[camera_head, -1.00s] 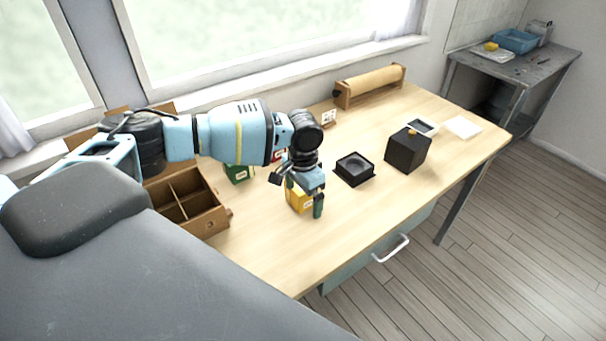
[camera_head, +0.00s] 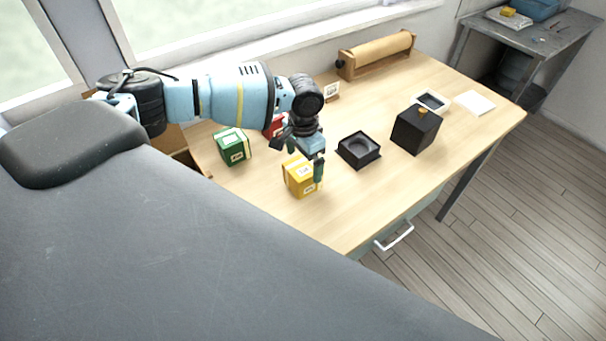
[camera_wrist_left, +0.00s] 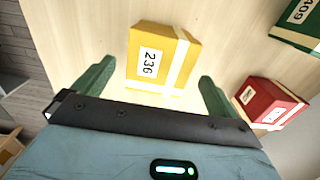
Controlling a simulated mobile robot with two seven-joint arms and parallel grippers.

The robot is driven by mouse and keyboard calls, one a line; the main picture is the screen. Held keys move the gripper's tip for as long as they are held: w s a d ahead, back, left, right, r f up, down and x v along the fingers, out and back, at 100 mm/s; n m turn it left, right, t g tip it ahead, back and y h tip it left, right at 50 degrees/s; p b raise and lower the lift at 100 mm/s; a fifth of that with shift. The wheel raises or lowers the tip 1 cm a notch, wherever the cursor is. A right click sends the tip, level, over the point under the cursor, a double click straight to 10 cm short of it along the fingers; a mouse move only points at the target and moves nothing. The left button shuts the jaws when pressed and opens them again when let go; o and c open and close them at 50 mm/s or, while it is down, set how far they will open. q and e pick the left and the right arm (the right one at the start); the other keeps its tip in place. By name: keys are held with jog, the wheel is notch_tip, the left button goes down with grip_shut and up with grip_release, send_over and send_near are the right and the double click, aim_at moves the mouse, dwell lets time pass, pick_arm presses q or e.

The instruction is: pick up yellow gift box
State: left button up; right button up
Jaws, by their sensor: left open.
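The yellow gift box (camera_head: 299,179) stands on the wooden table, with a pale ribbon and a white label. In the left wrist view the yellow box (camera_wrist_left: 160,57) shows the number 236 and sits just ahead of and between the two green fingertips. My left gripper (camera_head: 305,160) is open and empty, above and just behind the box. It also shows in the left wrist view (camera_wrist_left: 155,85). I see no contact between the fingers and the box. My right gripper is not in view.
A green box (camera_head: 231,146) and a red box (camera_head: 273,126) stand left of and behind the gripper. A black tray (camera_head: 359,151) and a black box (camera_head: 415,130) stand to the right. A paper roll (camera_head: 377,54) lies at the back. The table's front right is clear.

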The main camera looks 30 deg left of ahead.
aim_at(303, 166)
pick_arm(q)
jog(key=shift+s+f, duration=0.15)
jog(key=shift+f, duration=2.95)
jog(key=c, duration=1.2)
jog(key=shift+c, duration=0.2)
jog(key=shift+r, duration=0.15)
jog(key=shift+r, duration=0.55)
notch_tip(303, 166, up, 2)
jog(key=shift+r, duration=0.2)
jog(key=s+d, duration=0.1)
jog(key=d, duration=0.4)
jog(key=s+d+r, duration=0.1)
jog(key=d, duration=0.4)
jog(key=s+d, duration=0.2)
jog(key=d, duration=0.3)
jog(key=shift+d+r, duration=0.15)
jog(key=shift+d, duration=0.15)
